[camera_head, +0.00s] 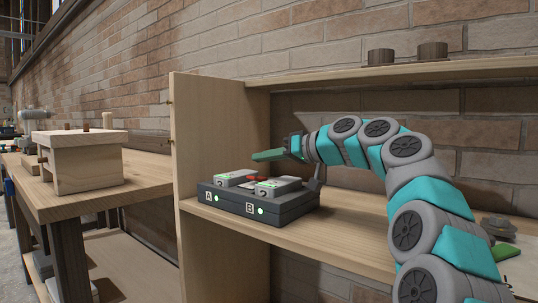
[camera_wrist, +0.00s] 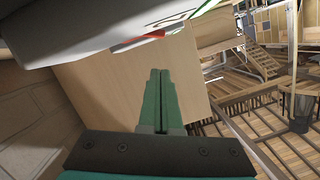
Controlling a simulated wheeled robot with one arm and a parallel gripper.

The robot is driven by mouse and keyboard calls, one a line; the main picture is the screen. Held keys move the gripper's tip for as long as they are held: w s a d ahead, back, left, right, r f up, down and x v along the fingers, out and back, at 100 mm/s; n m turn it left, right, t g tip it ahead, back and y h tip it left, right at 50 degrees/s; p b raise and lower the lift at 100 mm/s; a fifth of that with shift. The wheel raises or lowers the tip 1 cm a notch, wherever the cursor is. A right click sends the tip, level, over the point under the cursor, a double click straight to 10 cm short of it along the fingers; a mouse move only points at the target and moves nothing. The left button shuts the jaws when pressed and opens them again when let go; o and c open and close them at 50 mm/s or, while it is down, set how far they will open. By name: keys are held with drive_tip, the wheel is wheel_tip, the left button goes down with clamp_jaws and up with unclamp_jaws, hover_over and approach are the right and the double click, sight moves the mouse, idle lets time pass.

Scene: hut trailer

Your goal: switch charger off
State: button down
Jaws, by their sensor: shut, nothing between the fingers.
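The charger (camera_head: 262,205) is a dark grey box on the wooden shelf, with labels A and B and green lights on its front. Two grey battery packs, a left one (camera_head: 234,178) and a right one (camera_head: 278,187), sit on top. A red part (camera_head: 257,179) shows between and behind them. My gripper (camera_head: 258,156) is shut and empty, pointing left above the back of the charger. In the wrist view its green fingers (camera_wrist: 160,75) are together. A grey body (camera_wrist: 75,25) with a red part (camera_wrist: 139,42) fills the upper left there. Contact cannot be told.
A wooden side panel (camera_head: 205,135) stands left of the charger. An upper shelf (camera_head: 400,70) with two dark cylinders runs above my arm. A workbench (camera_head: 130,183) with a wooden box (camera_head: 82,160) is at left. The brick wall closes the back.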

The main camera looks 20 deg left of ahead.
drive_tip(key=shift+s+a+f, duration=0.15)
drive_tip(key=shift+s+f, duration=0.15)
drive_tip(key=shift+f, duration=0.4)
drive_tip(key=shift+s+a+f, duration=0.1)
drive_tip(key=shift+s+f, duration=0.15)
drive_tip(key=shift+f, duration=0.45)
drive_tip(key=shift+b, duration=0.3)
drive_tip(key=f+b, duration=0.1)
drive_tip(key=b, duration=0.1)
drive_tip(key=f+n+b, duration=0.1)
drive_tip(key=b, duration=0.1)
drive_tip(key=shift+s+a+b, duration=0.1)
drive_tip(key=shift+s+b, duration=0.25)
drive_tip(key=shift+b, duration=0.05)
drive_tip(key=shift+r+p, duration=0.5)
drive_tip(key=shift+r, duration=0.15)
